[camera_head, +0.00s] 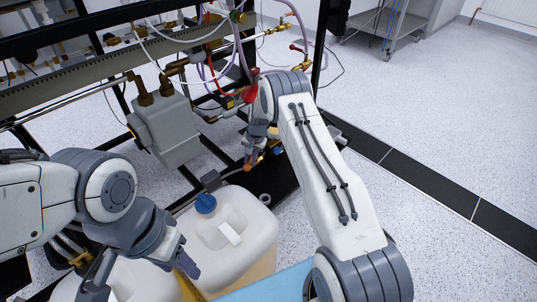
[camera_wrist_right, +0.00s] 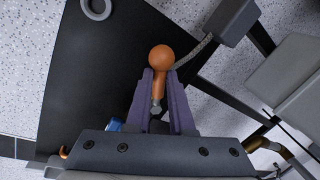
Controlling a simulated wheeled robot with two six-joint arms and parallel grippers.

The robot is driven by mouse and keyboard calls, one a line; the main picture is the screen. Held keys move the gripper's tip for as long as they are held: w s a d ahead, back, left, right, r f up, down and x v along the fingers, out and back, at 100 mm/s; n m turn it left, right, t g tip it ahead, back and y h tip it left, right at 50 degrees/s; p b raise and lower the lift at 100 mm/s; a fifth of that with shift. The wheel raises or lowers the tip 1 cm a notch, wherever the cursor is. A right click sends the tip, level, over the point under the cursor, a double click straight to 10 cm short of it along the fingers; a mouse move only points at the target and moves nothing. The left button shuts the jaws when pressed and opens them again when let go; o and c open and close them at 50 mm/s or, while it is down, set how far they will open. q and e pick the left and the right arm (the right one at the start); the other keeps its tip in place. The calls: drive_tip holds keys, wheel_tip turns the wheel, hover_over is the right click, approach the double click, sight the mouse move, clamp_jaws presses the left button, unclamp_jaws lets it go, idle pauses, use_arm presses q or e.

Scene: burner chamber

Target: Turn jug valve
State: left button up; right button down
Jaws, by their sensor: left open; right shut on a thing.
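My right gripper (camera_head: 253,152) is at the frame beyond the jugs, partly hidden by its own arm. In the right wrist view its purple fingers (camera_wrist_right: 160,105) are shut on an orange valve handle (camera_wrist_right: 160,60) with a rounded end and a metal stem. The orange handle also shows in the head view (camera_head: 249,164). A whitish jug (camera_head: 252,225) with a blue cap (camera_head: 205,203) stands in front of the frame. A second jug (camera_head: 130,280) is partly hidden under my left arm. My left gripper (camera_head: 140,277) is open and empty above the jugs.
A black frame with pipes, hoses and a grey box (camera_head: 168,132) fills the upper left. A grey ring (camera_head: 265,199) lies on the black base beside the jug; it also shows in the right wrist view (camera_wrist_right: 97,9).

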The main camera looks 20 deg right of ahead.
use_arm(q)
drive_tip(key=shift+w+d+f+b, duration=0.1)
drive_tip(key=shift+d+f+b, duration=0.1)
drive_tip(key=shift+f+b, duration=0.4)
drive_tip(key=shift+d+f+b, duration=0.15)
drive_tip(key=shift+f+b, duration=0.3)
drive_tip(key=shift+b, duration=0.2)
use_arm(e)
drive_tip(key=d+n+g, duration=0.2)
drive_tip(key=d+n, duration=0.4)
drive_tip(key=n, duration=0.6)
drive_tip(key=shift+s+d+n, duration=0.3)
drive_tip(key=shift+s, duration=0.1)
drive_tip(key=c, duration=0.8)
unclamp_jaws()
drive_tip(key=shift+d, duration=0.1)
